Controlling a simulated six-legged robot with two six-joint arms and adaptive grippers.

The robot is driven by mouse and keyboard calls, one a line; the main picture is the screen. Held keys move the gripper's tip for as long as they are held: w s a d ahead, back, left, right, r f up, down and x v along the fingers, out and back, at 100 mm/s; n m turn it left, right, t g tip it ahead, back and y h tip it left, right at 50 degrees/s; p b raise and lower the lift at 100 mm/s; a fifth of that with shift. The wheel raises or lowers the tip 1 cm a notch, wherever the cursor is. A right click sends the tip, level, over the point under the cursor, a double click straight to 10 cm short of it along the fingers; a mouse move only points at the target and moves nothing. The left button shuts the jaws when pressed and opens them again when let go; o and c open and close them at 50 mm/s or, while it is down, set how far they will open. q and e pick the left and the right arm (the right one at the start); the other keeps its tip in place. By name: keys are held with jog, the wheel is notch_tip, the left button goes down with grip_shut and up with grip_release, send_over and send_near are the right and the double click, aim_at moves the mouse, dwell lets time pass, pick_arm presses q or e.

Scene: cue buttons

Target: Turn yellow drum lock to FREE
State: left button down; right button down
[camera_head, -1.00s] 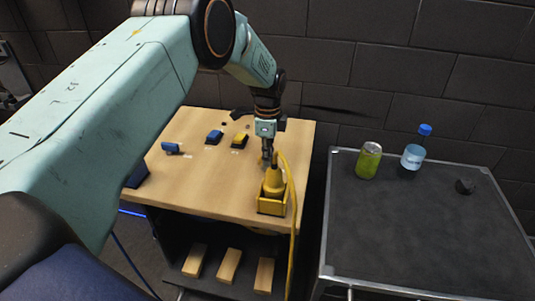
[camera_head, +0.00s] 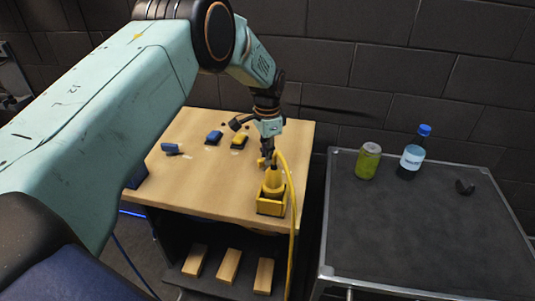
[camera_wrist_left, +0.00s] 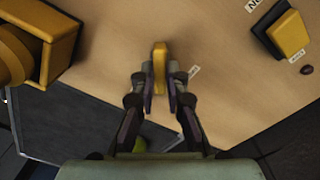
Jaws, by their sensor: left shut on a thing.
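The yellow drum lock shows as a narrow yellow bar-shaped knob (camera_wrist_left: 160,66) in the left wrist view, standing on the wooden tabletop with a small white label beside it. My left gripper (camera_wrist_left: 160,88) has its two fingers closed on the sides of this knob. In the head view my left gripper (camera_head: 267,157) points down at the right part of the wooden table, just behind a yellow box, and mostly hides the knob. The label's text is too small to read. My right gripper is not in view.
A yellow box (camera_head: 271,207) with a yellow cabled device stands just in front of the gripper. Blue (camera_head: 214,137) and yellow (camera_head: 240,140) rocker-like blocks sit farther back, a blue piece (camera_head: 170,147) at left. A dark cart (camera_head: 420,235) stands right, holding a can and bottle.

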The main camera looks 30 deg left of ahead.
pick_arm(q)
jog(key=n, duration=0.5)
jog(key=shift+w+a+r+n, duration=0.1)
jog(key=shift+a+n, duration=0.1)
jog(key=shift+n, duration=0.1)
jog(key=n, duration=0.5)
jog(key=shift+a, duration=0.15)
jog(key=shift+n, duration=0.3)
jog(key=c, duration=1.4)
grip_release()
jog(key=shift+o, duration=0.2)
notch_tip(320, 180, up, 12)
